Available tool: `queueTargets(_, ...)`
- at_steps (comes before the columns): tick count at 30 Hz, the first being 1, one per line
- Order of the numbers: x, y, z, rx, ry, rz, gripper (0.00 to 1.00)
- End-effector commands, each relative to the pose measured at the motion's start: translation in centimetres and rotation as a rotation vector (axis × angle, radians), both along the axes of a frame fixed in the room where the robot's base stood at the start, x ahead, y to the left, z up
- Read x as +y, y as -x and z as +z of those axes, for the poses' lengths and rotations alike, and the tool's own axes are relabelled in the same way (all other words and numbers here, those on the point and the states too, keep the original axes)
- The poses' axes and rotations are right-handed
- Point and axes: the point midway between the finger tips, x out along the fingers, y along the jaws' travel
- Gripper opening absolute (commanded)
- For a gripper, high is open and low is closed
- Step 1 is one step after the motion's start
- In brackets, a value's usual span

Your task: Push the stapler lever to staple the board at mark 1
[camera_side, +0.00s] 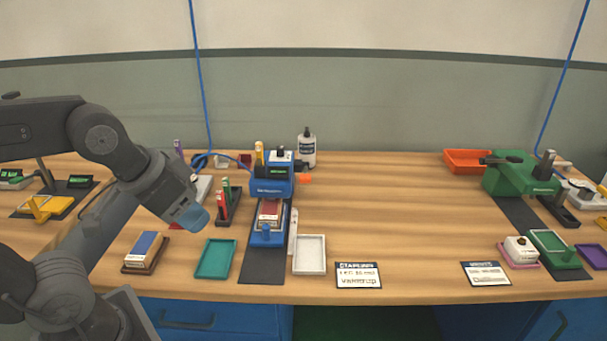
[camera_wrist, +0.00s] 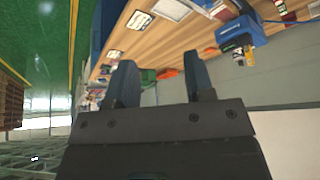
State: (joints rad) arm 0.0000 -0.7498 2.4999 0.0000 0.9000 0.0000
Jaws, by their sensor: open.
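A blue machine (camera_side: 270,186), which looks like the stapler, stands at mid-table with a dark knob or lever (camera_side: 280,151) on top. In front of it, a blue carriage (camera_side: 268,240) with a small upright blue handle holds a dark red and white piece (camera_side: 270,212), which may be the board. Mark 1 is too small to make out. The blue machine also shows in the wrist view (camera_wrist: 240,35), tilted. My gripper (camera_side: 190,214) hangs left of the machine, above the table and apart from it. In the wrist view its two fingers (camera_wrist: 160,82) are spread with nothing between them.
A teal tray (camera_side: 216,258), a white tray (camera_side: 309,255) and a blue-white block (camera_side: 146,252) lie along the front. A marker rack (camera_side: 229,205) stands left of the machine, a bottle (camera_side: 306,150) behind it.

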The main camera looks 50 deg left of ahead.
Motion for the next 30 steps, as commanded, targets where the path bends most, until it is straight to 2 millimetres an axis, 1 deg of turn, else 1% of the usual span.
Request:
queueTargets(10,0.0,0.0,0.0,0.000,0.000,0.000,0.48)
queueTargets(14,0.1,-0.2,0.2,0.001,0.001,0.004,0.37)
queueTargets(17,0.2,-1.2,1.0,0.010,0.005,0.024,0.27)
queueTargets(20,0.6,-3.2,2.4,0.026,0.012,0.062,0.18)
queueTargets(23,1.2,-6.1,4.0,0.048,0.021,0.113,0.08)
queueTargets(25,1.7,-8.4,5.0,0.064,0.029,0.156,0.01)
queueTargets(26,1.9,-9.3,5.4,0.070,0.032,0.174,0.00)
queueTargets(30,3.2,-14.0,6.6,0.099,0.045,0.258,0.00)
